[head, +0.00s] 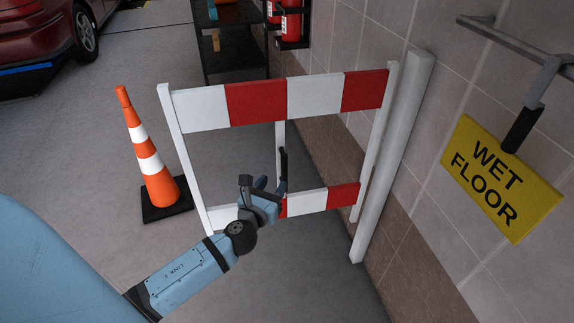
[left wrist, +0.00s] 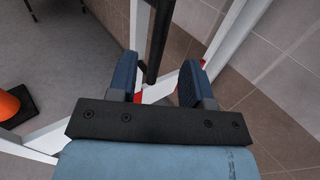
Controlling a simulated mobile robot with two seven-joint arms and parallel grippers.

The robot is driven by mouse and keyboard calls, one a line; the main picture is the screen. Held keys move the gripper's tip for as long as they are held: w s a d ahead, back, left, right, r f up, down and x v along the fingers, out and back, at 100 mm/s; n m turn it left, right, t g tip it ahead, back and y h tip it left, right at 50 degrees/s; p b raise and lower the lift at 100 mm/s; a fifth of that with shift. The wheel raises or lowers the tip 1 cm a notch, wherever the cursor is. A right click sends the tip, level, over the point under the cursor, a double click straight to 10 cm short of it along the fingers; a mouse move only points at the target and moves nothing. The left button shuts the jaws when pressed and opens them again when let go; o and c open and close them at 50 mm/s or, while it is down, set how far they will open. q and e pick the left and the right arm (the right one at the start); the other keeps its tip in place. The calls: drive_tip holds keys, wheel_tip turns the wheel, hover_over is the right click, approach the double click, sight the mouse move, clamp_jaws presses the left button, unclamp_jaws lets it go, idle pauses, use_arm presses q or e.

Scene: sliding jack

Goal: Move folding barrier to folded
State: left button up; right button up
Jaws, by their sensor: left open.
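The folding barrier (head: 314,95) has red and white boards on a white frame. It stands out from a white post (head: 392,150) by the tiled wall, spanning leftward across the floor. A black upright handle (head: 284,163) is on its middle bar; it also shows in the left wrist view (left wrist: 158,40). My left gripper (head: 272,188) is open in front of the lower board, close to the handle. In the left wrist view the handle's lower end appears between the blue fingers (left wrist: 158,82); I cannot tell whether they touch. My right gripper is not in view.
An orange and white cone (head: 147,155) stands left of the barrier. A yellow wet floor sign (head: 500,180) hangs from a rail on the right. A dark shelf (head: 235,50), red extinguishers (head: 291,20) and a red car (head: 35,35) are behind. Floor around the barrier is mostly clear.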

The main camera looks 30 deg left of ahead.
sight(283, 169)
use_arm(q)
drive_tip(key=w, duration=0.3)
drive_tip(key=w+a, duration=0.1)
drive_tip(key=w, duration=0.2)
drive_tip(key=w+b, duration=0.1)
drive_tip(key=w, duration=0.2)
drive_tip(key=shift+a+f, duration=0.1)
drive_tip(key=shift+a, duration=0.25)
drive_tip(key=shift+w+a, duration=0.1)
drive_tip(key=shift+w, duration=0.3)
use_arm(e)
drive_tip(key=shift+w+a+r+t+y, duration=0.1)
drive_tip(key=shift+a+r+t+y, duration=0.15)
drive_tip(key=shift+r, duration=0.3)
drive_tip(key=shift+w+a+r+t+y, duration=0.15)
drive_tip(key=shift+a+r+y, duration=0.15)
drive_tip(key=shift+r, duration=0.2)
use_arm(q)
drive_tip(key=shift+c, duration=0.3)
clamp_jaws()
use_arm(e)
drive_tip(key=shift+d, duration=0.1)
